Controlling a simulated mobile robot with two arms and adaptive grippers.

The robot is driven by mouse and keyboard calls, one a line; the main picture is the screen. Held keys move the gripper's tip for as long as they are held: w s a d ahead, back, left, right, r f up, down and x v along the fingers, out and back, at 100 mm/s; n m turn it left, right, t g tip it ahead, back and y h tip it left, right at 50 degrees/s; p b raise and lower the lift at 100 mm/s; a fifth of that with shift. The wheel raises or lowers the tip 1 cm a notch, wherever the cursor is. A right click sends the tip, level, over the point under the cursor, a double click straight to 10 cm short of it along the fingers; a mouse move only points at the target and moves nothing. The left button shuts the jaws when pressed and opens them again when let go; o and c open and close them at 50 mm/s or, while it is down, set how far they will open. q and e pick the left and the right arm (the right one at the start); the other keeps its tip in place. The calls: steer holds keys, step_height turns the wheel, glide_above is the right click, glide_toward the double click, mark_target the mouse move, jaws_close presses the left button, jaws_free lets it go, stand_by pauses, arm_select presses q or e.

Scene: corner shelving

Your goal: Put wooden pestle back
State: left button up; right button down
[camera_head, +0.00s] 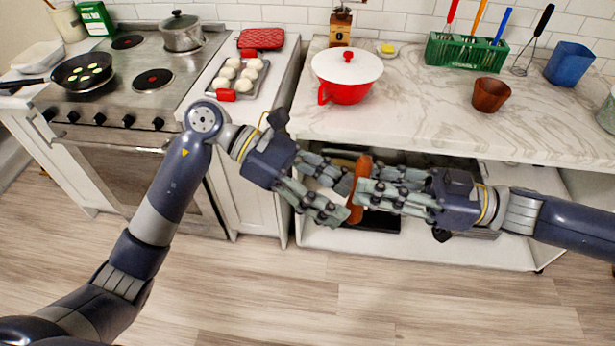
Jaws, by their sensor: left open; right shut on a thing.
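The wooden pestle (358,188) is orange-brown and upright, slightly tilted, in front of the open shelf under the counter. My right gripper (368,184) comes in from the right and is shut on it; its fingers hide part of the pestle. My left gripper (340,200) is open, with its fingertips close to the pestle's left side; I cannot tell whether they touch it. A brown wooden cup, seemingly the mortar (490,96), stands on the marble counter (430,118) at the right, its inside partly visible.
On the counter stand a red pot with white lid (346,78), a green utensil rack (464,52), a whisk (530,45) and a blue cup (569,64). The counter front is clear. The stove (120,75) and a bun tray (238,78) are left.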

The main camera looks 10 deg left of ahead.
mark_target(355, 208)
arm_select(q)
steer(key=shift+x, duration=2.1)
steer(key=shift+c, duration=0.4)
steer(key=c, duration=1.1)
arm_select(e)
steer(key=c, duration=1.4)
jaws_free()
